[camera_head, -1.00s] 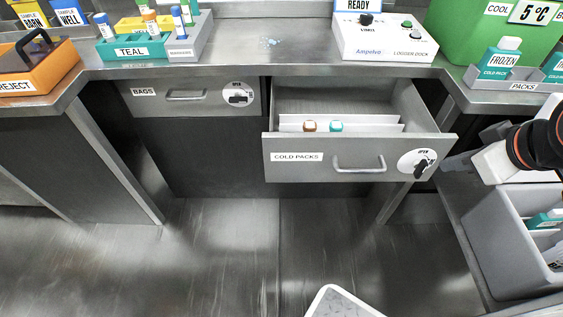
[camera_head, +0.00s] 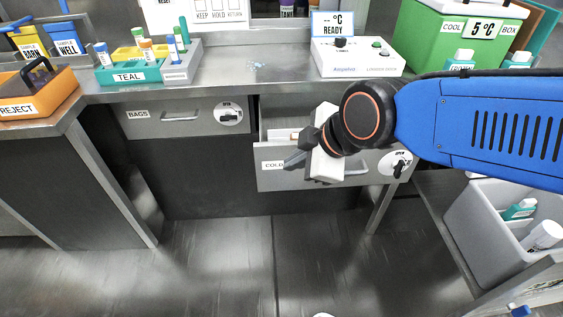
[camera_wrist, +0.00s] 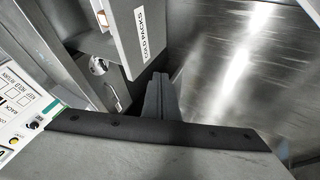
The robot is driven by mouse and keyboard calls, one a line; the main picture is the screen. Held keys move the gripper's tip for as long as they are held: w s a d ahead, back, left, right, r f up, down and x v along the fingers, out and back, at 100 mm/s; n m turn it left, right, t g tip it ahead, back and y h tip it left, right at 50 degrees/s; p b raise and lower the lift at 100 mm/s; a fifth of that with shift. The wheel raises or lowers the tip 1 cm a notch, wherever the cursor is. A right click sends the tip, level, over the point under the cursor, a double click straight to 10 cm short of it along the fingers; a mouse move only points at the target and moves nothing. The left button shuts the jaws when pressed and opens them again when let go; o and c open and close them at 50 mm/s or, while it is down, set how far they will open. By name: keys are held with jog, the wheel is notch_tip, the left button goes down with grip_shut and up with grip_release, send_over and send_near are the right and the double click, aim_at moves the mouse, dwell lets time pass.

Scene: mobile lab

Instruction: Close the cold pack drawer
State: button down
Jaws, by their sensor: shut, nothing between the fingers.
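The cold pack drawer (camera_head: 270,182) stands pulled out under the bench, its inside partly visible. Its grey front carries a COLD PACKS label, mostly covered by my arm, a bar handle (camera_head: 356,170) and a round dial marked OPEN (camera_head: 397,164). My gripper (camera_head: 289,163) is in front of the drawer's left half in the head view, fingers shut and empty. In the wrist view the shut fingers (camera_wrist: 160,78) point at the lower end of the drawer front (camera_wrist: 136,42), close to it. I cannot tell whether they touch it.
The shut BAGS drawer (camera_head: 180,118) is to the left. The bench top (camera_head: 255,72) holds a teal rack (camera_head: 128,74), an orange reject box (camera_head: 35,95) and a white logger dock (camera_head: 357,60). A grey bin (camera_head: 500,215) stands at right. The floor before the drawer is clear.

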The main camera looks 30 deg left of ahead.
send_near(268, 164)
notch_tip(268, 164, down, 4)
jog(key=s, duration=0.3)
jog(key=shift+w+a, duration=0.65)
jog(key=shift+w, duration=0.3)
jog(key=shift+w+a, duration=0.65)
jog(key=shift+w, duration=0.25)
jog(key=shift+w+a, duration=0.1)
jog(key=shift+w, duration=0.05)
jog(key=w+a, duration=0.4)
jog(key=w, duration=0.3)
jog(key=w+a, duration=0.4)
jog(key=w, duration=0.2)
jog(key=w+a, duration=0.4)
jog(key=w, duration=0.3)
jog(key=shift+w+a, duration=0.3)
